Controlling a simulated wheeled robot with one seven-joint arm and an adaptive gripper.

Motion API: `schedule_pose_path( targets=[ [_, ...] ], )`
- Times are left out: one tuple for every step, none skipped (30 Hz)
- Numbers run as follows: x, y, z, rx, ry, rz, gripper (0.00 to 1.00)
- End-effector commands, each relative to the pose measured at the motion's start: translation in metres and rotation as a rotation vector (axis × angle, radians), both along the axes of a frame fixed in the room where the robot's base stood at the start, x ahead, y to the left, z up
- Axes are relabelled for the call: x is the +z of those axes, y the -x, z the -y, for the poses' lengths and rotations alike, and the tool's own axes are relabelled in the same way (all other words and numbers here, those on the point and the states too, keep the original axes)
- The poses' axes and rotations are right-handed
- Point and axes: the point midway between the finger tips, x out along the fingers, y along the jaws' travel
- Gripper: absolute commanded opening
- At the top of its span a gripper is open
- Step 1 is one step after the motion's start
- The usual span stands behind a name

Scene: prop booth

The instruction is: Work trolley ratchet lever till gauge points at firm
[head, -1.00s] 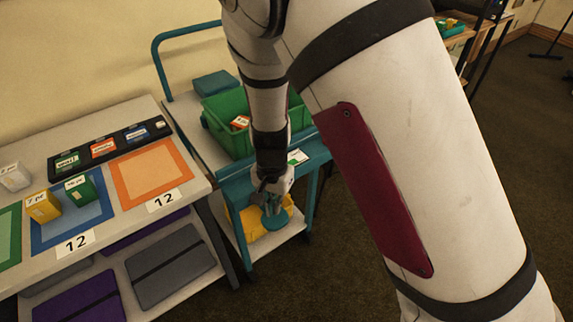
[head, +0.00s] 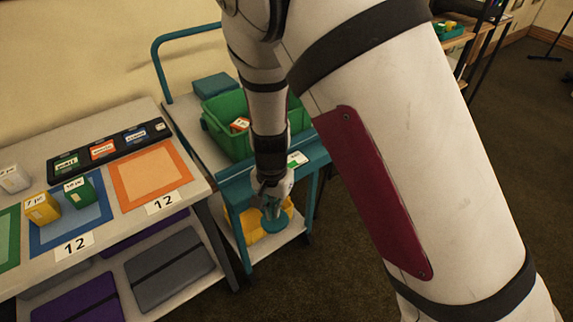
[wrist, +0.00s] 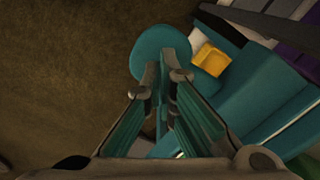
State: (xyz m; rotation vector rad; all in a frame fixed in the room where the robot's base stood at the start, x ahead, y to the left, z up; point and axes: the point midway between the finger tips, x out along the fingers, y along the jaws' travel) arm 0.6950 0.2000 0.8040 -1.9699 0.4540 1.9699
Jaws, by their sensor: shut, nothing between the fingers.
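The teal trolley (head: 222,185) stands right of the table. My gripper (head: 271,203) is at its front edge, pointing down. A teal round-ended part (head: 274,222), which looks like the ratchet lever, shows just below my fingers. In the wrist view my gripper (wrist: 162,78) has its fingers close together, shut with nothing held, over the teal round end (wrist: 158,42); I cannot tell whether they touch it. A small white and green panel (head: 297,159) on the trolley top may be the gauge; its pointer cannot be read and my arm hides part of the area.
A green crate (head: 217,125) stands on the trolley's top, and a yellow item (head: 250,228) lies on its lower shelf. The table (head: 188,186) at left carries coloured mats and small boxes. Dark carpet (head: 335,265) is open to the right of the trolley.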

Motion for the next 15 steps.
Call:
schedule_pose_path(
  targets=[
    [0.0,0.0,0.0,0.0,0.0,0.0,0.0],
    [0.0,0.0,0.0,0.0,0.0,0.0,0.0],
    [0.0,0.0,0.0,0.0,0.0,0.0,0.0],
    [0.0,0.0,0.0,0.0,0.0,0.0,0.0],
    [0.0,0.0,0.0,0.0,0.0,0.0,0.0],
    [0.0,0.0,0.0,0.0,0.0,0.0,0.0],
    [0.0,0.0,0.0,0.0,0.0,0.0,0.0],
    [0.0,0.0,0.0,0.0,0.0,0.0,0.0],
    [0.0,0.0,0.0,0.0,0.0,0.0,0.0],
    [0.0,0.0,0.0,0.0,0.0,0.0,0.0],
    [-0.0001,0.0,0.0,0.0,0.0,0.0,0.0],
    [-0.0005,0.0,0.0,0.0,0.0,0.0,0.0],
    [-0.0012,-0.0001,0.0,0.0,0.0,0.0,0.0],
    [-0.0021,-0.0001,0.0,0.0,0.0,0.0,0.0],
    [-0.0038,-0.0002,0.0,0.0,0.0,0.0,0.0]
  ],
)
